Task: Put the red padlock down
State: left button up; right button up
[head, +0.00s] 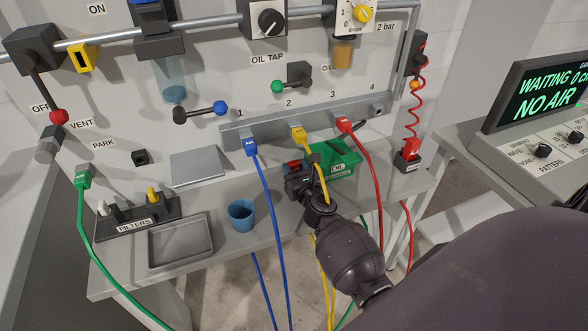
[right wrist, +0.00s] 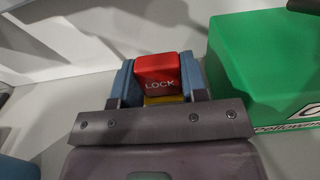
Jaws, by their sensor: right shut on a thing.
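The red padlock (right wrist: 158,72), marked LOCK, sits between the two blue fingers of my right gripper (right wrist: 160,88) in the right wrist view. The fingers are shut on its sides, and a yellow patch shows just below it. In the head view the padlock (head: 293,166) is a small red patch at the tip of my right gripper (head: 296,178), over the grey shelf (head: 205,258) and just left of the green box (head: 345,158). I cannot tell whether the padlock touches the shelf. My left gripper is not in view.
A blue cup (head: 241,215), a grey tray (head: 181,244) and the FILTERS rack (head: 137,216) stand on the shelf to the left. Blue (head: 265,185), yellow (head: 318,175) and red (head: 371,175) hoses hang near my right arm. Some bare shelf lies between cup and gripper.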

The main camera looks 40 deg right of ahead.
jog(key=o, duration=1)
jog(key=shift+f, duration=0.1)
jog(key=v, duration=1.2)
jog(key=shift+a, duration=0.3)
